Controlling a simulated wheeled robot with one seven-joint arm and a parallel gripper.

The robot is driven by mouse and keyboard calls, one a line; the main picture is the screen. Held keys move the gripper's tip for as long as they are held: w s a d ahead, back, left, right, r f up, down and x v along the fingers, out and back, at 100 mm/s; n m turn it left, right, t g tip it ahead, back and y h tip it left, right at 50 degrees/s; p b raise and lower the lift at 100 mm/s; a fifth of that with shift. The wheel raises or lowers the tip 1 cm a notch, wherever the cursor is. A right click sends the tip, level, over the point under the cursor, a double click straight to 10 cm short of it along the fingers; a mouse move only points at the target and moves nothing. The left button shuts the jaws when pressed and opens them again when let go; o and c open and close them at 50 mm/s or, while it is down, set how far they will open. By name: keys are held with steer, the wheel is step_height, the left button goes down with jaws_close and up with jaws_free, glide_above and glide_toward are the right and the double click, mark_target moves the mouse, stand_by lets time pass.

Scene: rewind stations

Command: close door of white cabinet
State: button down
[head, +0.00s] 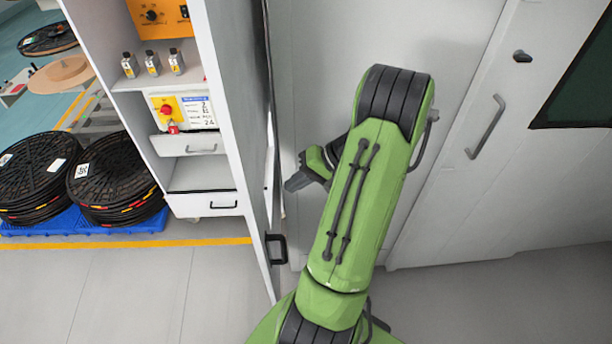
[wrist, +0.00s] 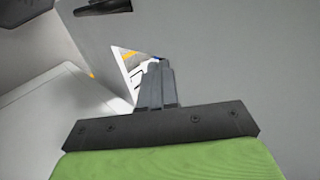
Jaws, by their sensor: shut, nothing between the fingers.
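The white cabinet (head: 183,205) stands at the left of the head view, with its shelves and drawers exposed. Its door (head: 232,110) stands open as a tall white panel seen at a steep angle, with a black handle (head: 278,249) low on its right-hand face. My gripper (head: 292,185) is just right of the door, above the handle's height in the picture. I cannot tell whether it touches the door. In the wrist view the shut, empty fingers (wrist: 156,68) point at a grey panel with a dark handle (wrist: 103,7) at the top left.
A white wall with a grey-handled door (head: 487,127) is behind and right of my arm. Black reels (head: 110,170) sit on a blue pallet (head: 110,226) at the left. Small bottles (head: 152,63) stand on a cabinet shelf. The grey floor (head: 130,290) in front is clear.

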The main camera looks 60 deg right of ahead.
mark_target(262, 194)
steer(key=w+a, duration=0.1)
steer(key=w+a+f, duration=0.1)
steer(key=w, duration=0.1)
steer(key=shift+w+a+f, duration=0.15)
steer(key=shift+w+a, duration=0.05)
steer(key=shift+w, duration=0.1)
steer(key=shift+w+a, duration=0.35)
